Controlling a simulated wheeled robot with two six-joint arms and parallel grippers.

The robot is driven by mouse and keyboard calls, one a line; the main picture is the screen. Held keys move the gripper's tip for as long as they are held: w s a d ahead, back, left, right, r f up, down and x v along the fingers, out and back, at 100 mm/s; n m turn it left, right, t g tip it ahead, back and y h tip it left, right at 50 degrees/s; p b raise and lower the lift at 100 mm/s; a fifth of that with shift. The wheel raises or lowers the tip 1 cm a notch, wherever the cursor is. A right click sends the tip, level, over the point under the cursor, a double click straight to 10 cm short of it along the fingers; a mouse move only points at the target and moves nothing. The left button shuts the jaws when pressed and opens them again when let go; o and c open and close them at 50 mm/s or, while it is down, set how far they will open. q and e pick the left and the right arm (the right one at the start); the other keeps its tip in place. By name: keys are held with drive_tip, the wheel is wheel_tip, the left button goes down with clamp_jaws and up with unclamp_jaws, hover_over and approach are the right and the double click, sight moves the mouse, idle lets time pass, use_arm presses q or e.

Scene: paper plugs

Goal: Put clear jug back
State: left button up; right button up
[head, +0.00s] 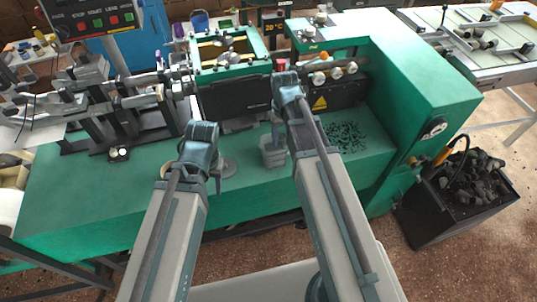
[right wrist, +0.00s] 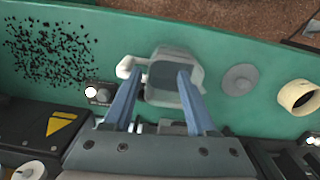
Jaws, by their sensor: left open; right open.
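The clear jug (head: 273,153), greyish and see-through, stands upright on the green machine bed. My right gripper (head: 280,118) is above it in the head view, its fingers mostly hidden by my arm. In the right wrist view, the open fingers (right wrist: 157,80) reach over the jug (right wrist: 178,98). One finger overlaps the jug's body and the other is by its handle side; I cannot tell whether they touch it. My left gripper (head: 206,165) is open, to the left of the jug and over the bed.
A flat grey disc (right wrist: 240,79) and a cream ring (right wrist: 297,97) lie beside the jug. Dark scraps (head: 345,137) cover the bed to the right. The black machine block (head: 235,97) rises behind. A black bin (head: 462,195) stands at right.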

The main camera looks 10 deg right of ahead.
drive_tip(key=s+a+n+h, duration=0.1)
drive_tip(key=s+a+n, duration=0.1)
drive_tip(key=s+a, duration=1)
drive_tip(key=shift+s+a+n, duration=0.3)
drive_tip(key=shift+s+a, duration=0.1)
drive_tip(key=shift+a, duration=0.4)
drive_tip(key=shift+r, duration=0.1)
